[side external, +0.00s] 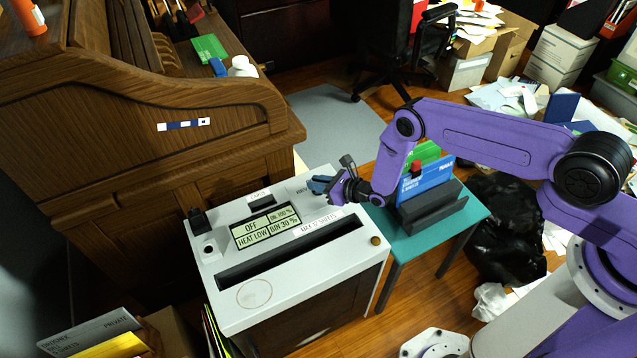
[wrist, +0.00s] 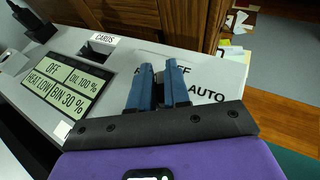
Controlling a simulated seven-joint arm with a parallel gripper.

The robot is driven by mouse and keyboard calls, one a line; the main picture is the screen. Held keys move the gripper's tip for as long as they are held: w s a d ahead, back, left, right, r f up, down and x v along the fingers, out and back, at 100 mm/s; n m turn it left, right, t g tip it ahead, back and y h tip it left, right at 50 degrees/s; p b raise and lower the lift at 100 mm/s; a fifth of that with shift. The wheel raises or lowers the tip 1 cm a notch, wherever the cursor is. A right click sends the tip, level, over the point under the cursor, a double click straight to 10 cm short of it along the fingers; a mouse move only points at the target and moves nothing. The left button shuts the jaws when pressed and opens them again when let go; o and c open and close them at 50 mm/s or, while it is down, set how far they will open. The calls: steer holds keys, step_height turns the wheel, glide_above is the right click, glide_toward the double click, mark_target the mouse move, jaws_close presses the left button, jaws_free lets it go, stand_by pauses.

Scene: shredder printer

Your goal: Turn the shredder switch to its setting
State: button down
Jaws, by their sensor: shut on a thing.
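The shredder (side external: 215,270) is a white-topped cabinet with a long dark paper slot. Its display (side external: 265,228) reads OFF, OIL 100 %, HEAT LOW and BIN 30 %; the display also shows in the wrist view (wrist: 68,83). My gripper (side external: 318,185) is at the far right corner of the shredder's top. In the wrist view my gripper's blue fingers (wrist: 159,85) are close together over the switch labels, shut on a small dark part between them, apparently the switch (wrist: 159,90). The fingers hide most of it. The label AUTO (wrist: 206,94) shows to their right, and OFF is partly covered above.
A teal side table (side external: 425,237) with a dark holder and blue and green folders stands right of the shredder. A wooden roll-top desk (side external: 130,120) rises behind it. A black bag (side external: 505,225) and loose papers lie on the floor at right.

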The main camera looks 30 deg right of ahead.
steer(key=c, duration=1.2)
jaws_free()
steer(key=shift+f, duration=0.1)
steer(key=v, duration=1.7)
steer(key=shift+s+d+r, duration=0.1)
steer(key=shift+s+r, duration=0.1)
steer(key=shift+r, duration=0.05)
steer(key=shift+o, duration=0.4)
